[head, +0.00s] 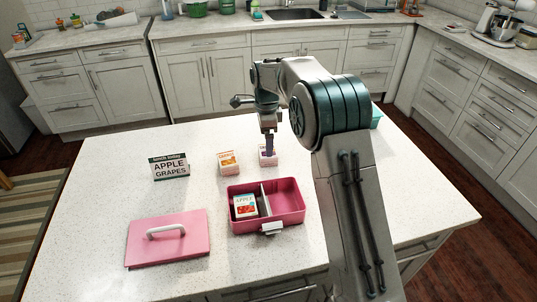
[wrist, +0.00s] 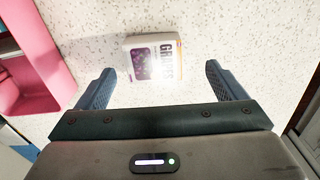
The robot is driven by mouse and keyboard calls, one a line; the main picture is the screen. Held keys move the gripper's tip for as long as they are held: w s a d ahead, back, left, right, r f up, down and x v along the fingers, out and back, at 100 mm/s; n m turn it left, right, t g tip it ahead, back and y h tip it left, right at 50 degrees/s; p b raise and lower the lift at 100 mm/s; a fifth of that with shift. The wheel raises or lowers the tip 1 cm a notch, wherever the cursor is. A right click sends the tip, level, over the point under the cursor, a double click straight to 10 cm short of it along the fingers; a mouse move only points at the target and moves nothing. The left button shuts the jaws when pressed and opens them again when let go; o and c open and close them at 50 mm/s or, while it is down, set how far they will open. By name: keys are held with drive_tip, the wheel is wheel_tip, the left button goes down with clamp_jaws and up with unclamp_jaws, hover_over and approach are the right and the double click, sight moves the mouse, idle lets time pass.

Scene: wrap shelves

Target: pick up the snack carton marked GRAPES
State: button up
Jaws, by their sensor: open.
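The snack carton marked GRAPES (wrist: 153,61) stands on the white speckled counter, with a dark purple grape picture on its label. In the head view the carton (head: 268,161) is partly hidden by my gripper (head: 267,146), which points down right at it. In the wrist view my gripper (wrist: 161,84) is open, its two fingers spread wider than the carton. The carton lies between and a little beyond the fingertips, and no finger visibly touches it.
An orange-marked carton (head: 229,162) stands left of the grapes carton. A pink lunch box (head: 285,222) in front holds an APPLE carton (head: 245,206) in its left compartment. A pink lid (head: 168,239) and an APPLE GRAPES sign (head: 170,167) are at left.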

drive_tip(key=f, duration=0.3)
drive_tip(key=f+p, duration=0.1)
drive_tip(key=f, duration=0.1)
drive_tip(key=shift+s+d+f, duration=0.1)
drive_tip(key=shift+s+d, duration=0.15)
drive_tip(key=shift+s, duration=0.1)
drive_tip(key=c, duration=1.1)
